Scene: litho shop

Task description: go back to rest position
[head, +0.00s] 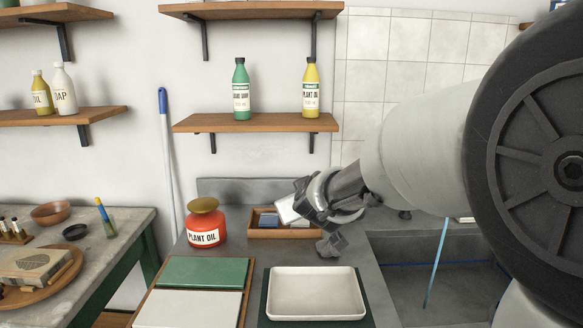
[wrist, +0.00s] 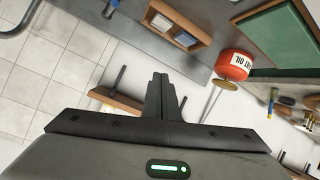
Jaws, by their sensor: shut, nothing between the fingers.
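My gripper (head: 332,244) is in the middle of the head view, in the air above the grey counter, near the back wooden tray. In the wrist view its fingers (wrist: 161,80) stand pressed together with nothing between them. My forearm comes in from the right of the head view and hides part of the wall and sink area.
A red plant oil can (head: 207,225) stands left of my gripper. A wooden tray (head: 262,233) is behind it, and a white tray (head: 316,294) below. A green board (head: 205,272) lies front left. A wall shelf (head: 255,123) holds a green bottle (head: 241,92) and a yellow bottle (head: 311,90).

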